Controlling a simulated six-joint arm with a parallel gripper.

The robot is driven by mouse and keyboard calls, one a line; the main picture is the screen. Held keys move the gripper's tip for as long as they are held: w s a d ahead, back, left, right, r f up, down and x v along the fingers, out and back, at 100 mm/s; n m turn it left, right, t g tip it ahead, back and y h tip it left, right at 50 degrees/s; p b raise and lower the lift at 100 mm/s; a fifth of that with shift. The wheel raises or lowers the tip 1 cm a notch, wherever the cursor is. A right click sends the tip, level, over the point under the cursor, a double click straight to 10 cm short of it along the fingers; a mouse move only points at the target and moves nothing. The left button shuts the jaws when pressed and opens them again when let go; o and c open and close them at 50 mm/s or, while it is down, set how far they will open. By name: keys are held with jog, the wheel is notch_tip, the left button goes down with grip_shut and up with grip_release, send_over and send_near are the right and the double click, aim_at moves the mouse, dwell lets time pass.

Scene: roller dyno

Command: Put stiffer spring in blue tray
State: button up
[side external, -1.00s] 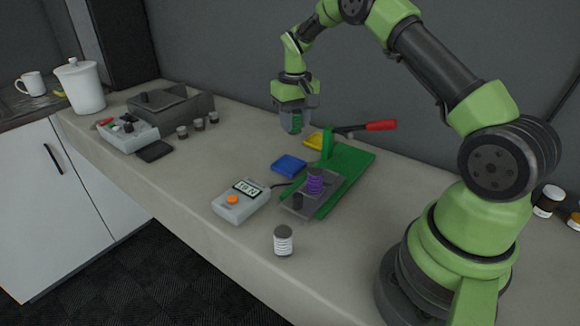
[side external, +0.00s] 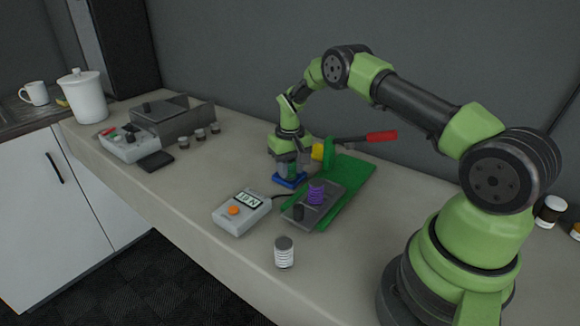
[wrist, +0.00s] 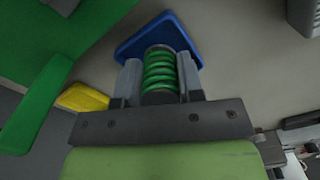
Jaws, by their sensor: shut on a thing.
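My gripper (side external: 289,170) is shut on a green spring with dark end caps. The green spring (wrist: 160,70) shows between the two fingers in the wrist view (wrist: 160,84). The blue tray (side external: 276,180) is directly under the gripper in the side view. Its blue surface also shows behind the spring in the wrist view (wrist: 130,49). I cannot tell whether the spring touches the tray. A purple spring (side external: 316,193) stands on the grey plate of the green press.
The green press base (side external: 346,180) with a red-handled lever (side external: 381,137) is right of the tray. A yellow tray (wrist: 83,97) lies beside the press. A grey meter (side external: 241,211) with an orange button stands in front.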

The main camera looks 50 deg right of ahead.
jog(key=o, duration=0.9)
